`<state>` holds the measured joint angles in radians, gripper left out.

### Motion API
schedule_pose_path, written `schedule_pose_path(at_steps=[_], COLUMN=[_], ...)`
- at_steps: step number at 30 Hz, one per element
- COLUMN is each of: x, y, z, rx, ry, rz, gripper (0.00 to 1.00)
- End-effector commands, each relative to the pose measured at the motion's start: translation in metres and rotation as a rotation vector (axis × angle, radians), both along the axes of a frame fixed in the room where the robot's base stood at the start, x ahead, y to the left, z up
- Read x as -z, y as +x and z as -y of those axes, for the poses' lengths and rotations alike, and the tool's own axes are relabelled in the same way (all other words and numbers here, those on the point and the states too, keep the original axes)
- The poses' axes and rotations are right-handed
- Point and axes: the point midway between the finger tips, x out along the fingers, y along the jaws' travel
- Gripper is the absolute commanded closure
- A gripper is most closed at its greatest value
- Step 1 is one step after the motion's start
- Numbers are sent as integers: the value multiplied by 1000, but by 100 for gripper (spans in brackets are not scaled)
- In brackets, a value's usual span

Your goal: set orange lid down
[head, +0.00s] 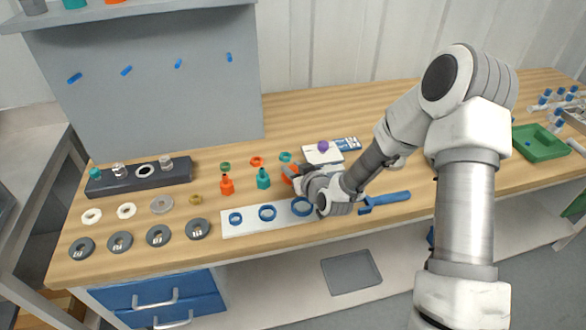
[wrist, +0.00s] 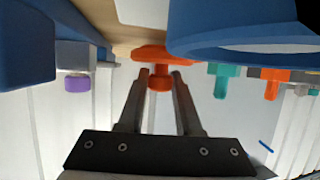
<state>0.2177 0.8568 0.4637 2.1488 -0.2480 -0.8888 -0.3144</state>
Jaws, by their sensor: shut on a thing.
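The orange lid (head: 288,173) is at my gripper (head: 294,171), just right of the teal fitting, low over the bench. In the wrist view the lid (wrist: 160,54) shows a wide flange and a narrower knob. The two fingers of my gripper (wrist: 160,78) stand on either side of that knob, shut on it. My gripper and wrist hide part of the lid in the head view. I cannot tell whether the lid touches the surface under it.
Close by are a teal fitting (head: 263,179), an orange fitting (head: 226,186) and a white strip (head: 248,229) with blue rings. A purple-knobbed piece (head: 323,147) stands behind my gripper. A blue tool (head: 388,200) lies to the right. Bare wood (head: 330,103) runs along the back.

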Motion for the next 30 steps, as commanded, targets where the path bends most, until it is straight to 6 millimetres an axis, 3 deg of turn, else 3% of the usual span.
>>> schedule_pose_path(at_steps=[13, 14, 18, 30], x=[11, 11, 14, 11], y=[-1, -1, -2, -3], z=[0, 0, 1, 2], rx=[0, 0, 0, 2], ry=[-1, -1, -2, -4], rz=[-5, -6, -10, -15], gripper=[100, 61, 36, 36])
